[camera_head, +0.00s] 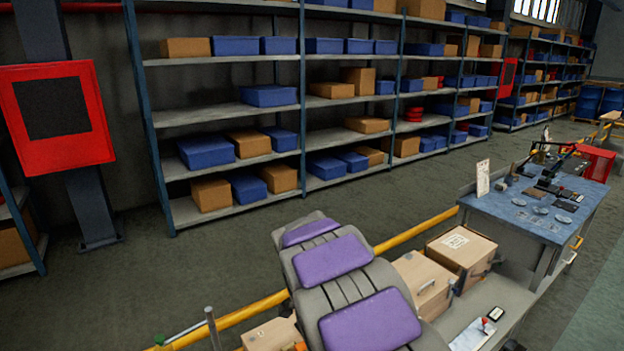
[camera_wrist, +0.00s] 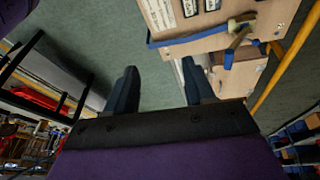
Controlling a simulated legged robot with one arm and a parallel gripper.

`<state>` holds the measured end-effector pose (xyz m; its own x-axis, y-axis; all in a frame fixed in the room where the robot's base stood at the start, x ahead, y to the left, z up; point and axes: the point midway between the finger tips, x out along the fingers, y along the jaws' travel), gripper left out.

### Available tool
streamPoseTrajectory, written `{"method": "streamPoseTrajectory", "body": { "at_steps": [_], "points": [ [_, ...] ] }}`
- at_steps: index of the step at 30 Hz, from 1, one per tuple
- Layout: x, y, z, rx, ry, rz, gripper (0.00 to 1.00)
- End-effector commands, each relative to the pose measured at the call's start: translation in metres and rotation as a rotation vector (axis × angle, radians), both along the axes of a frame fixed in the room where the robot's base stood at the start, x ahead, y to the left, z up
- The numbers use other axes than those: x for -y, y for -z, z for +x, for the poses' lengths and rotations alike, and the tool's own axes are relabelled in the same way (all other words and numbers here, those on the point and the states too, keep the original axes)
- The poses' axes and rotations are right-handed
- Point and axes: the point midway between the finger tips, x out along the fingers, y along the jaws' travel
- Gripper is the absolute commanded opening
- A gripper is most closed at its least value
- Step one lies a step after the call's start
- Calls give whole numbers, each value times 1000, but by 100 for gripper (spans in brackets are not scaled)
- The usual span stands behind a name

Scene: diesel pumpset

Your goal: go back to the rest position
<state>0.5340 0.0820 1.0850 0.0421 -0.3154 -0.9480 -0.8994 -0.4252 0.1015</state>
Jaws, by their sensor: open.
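My gripper (camera_wrist: 160,82) shows in the wrist view, with its two dark fingers apart. Nothing is between them except a view of the green-grey floor. In the head view, my grey arm with purple pads fills the lower middle, and the gripper itself is not visible there. In the wrist view, a light brown panel (camera_wrist: 190,22) with labels and a blue edge is beyond the fingers, at the upper right. I cannot tell how far the fingers are from it.
A blue-topped workbench (camera_head: 535,222) with small parts stands at right. A yellow rail (camera_head: 418,229) runs behind. Shelves (camera_head: 225,112) with bins line the wall. Floor (camera_head: 130,285) at left is clear.

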Motion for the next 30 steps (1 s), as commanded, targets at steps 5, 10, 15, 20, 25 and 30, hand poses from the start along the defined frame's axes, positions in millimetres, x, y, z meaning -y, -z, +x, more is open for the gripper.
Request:
{"method": "streamPoseTrajectory", "body": {
  "at_steps": [5,10,15,20,25,30],
  "points": [
    [38,-29,-52,-87,-124,26,53],
    [64,-48,-106,-165,-265,72,53],
    [80,-60,-163,-230,-420,131,53],
    [89,-64,-219,-282,-580,192,53],
    [90,-62,-277,-322,-767,259,53],
    [86,-56,-327,-345,-942,314,53]
  ]
}}
